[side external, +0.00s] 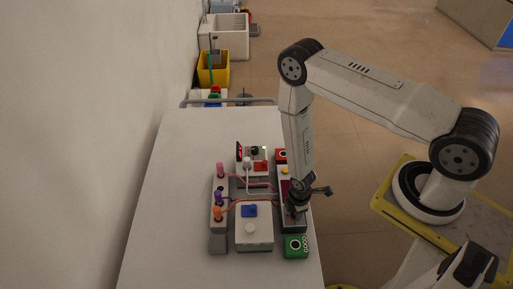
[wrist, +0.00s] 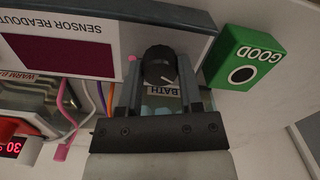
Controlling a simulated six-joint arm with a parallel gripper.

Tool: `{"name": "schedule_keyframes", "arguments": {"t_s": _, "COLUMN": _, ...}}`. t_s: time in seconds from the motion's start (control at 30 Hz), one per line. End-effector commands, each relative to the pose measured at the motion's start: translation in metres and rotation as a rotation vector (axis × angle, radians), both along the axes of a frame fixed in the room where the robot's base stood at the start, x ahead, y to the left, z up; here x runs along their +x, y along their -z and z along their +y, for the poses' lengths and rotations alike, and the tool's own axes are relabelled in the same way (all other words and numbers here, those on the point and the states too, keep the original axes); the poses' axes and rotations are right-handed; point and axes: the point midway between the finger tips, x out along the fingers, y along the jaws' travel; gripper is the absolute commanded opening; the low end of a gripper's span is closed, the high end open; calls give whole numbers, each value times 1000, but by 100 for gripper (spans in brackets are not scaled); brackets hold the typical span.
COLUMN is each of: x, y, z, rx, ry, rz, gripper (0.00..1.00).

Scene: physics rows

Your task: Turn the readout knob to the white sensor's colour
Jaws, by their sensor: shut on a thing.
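The sensor readout (wrist: 85,20) is a grey box with a dark red, blank-looking display (wrist: 60,56). Its black knob (wrist: 160,66) has a white pointer line slanting to the lower right in the wrist view. A label reading BATH sits below the knob; other position marks are hidden. My gripper (wrist: 160,80) is shut on the knob, one finger on each side. In the side external view my gripper (side external: 295,203) is over the readout (side external: 291,225), hiding the knob. A white-topped piece (side external: 247,162) with a pale cable stands near the back; I cannot tell its label.
A green GOOD block (wrist: 244,58) stands close beside the readout. A red block (side external: 281,155) is at its far end. Pink (side external: 220,170) and orange (side external: 217,213) plugs with cables stand left. A white box (side external: 254,238) with a blue part is in front. The table's left side is clear.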

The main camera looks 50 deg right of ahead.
Motion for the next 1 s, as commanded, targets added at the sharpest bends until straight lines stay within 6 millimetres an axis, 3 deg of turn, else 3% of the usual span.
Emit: {"name": "schedule_keyframes", "arguments": {"t_s": 1.0, "x": -1, "y": 0, "z": -1, "rx": -1, "ry": 963, "rz": 2, "gripper": 0}}
